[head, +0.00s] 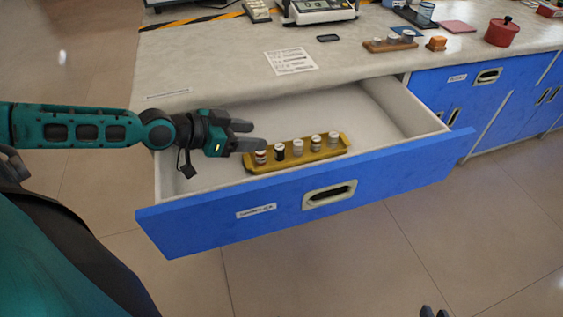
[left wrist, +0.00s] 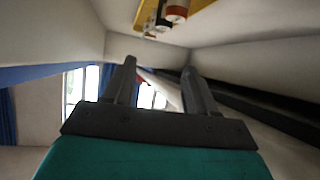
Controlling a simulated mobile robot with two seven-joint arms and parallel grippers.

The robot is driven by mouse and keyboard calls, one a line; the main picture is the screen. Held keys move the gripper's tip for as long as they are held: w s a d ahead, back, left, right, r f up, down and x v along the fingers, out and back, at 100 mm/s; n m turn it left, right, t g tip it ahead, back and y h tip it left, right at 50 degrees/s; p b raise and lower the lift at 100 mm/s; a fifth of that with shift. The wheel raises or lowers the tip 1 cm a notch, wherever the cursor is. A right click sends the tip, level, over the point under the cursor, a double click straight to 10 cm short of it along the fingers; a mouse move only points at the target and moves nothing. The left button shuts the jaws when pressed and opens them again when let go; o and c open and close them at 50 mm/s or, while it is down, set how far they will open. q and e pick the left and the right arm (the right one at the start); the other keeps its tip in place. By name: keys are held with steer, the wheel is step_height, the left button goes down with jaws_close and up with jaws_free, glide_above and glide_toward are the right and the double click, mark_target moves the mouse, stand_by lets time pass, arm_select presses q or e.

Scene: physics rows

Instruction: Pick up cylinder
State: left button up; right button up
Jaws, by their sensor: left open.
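Several small cylinders stand upright in a row in a yellow tray (head: 300,159) inside the open drawer. The leftmost cylinder (head: 261,157) has red and white bands, and the middle one (head: 297,147) is pale. My left gripper (head: 250,135) is open and empty, just above and left of the leftmost cylinder. In the left wrist view, my open fingers (left wrist: 160,68) have nothing between them. The yellow tray (left wrist: 205,14) and a red-and-white cylinder (left wrist: 175,12) show at its top edge. Two dark tips of my right gripper (head: 434,312) show at the bottom edge; most of it is hidden.
The blue-fronted drawer (head: 390,180) is pulled out, with free floor behind the tray. The countertop (head: 220,70) above holds a paper sheet (head: 291,61), a scale (head: 320,10), a wooden block with cylinders (head: 390,46) and a red pot (head: 502,33).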

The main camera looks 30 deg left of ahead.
mark_target(279, 147)
arm_select(q)
step_height(279, 147, down, 2)
steer(key=shift+f+b, duration=0.25)
steer(key=shift+b, duration=0.35)
steer(key=shift+x, duration=1.25)
steer(key=shift+f+b+x, duration=0.2)
steer(key=shift+b+x, duration=0.65)
steer(key=shift+x, duration=1.75)
steer(key=shift+s+a, duration=0.1)
steer(key=shift+c, duration=0.5)
jaws_close()
